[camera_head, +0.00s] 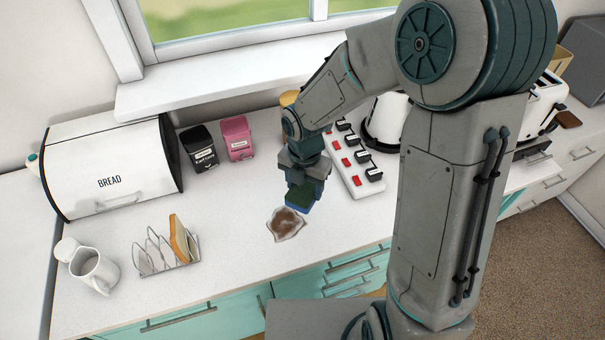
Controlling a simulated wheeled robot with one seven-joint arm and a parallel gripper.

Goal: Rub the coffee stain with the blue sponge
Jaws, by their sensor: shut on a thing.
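The coffee stain (286,223) is a brown, wet-looking patch with a pale rim on the white countertop, near its front edge. My gripper (303,186) points down just above and behind the stain. It is shut on the blue sponge (297,204), which has a dark green upper part. The sponge is right at the stain's back edge. I cannot tell whether it touches the counter. My arm hides part of the counter to the right.
A power strip (350,165) with several plugs lies right of my gripper, with a white kettle (385,118) behind. A toast rack (158,254), white jug (93,268), bread bin (105,165), and black (199,147) and pink (237,138) canisters stand left.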

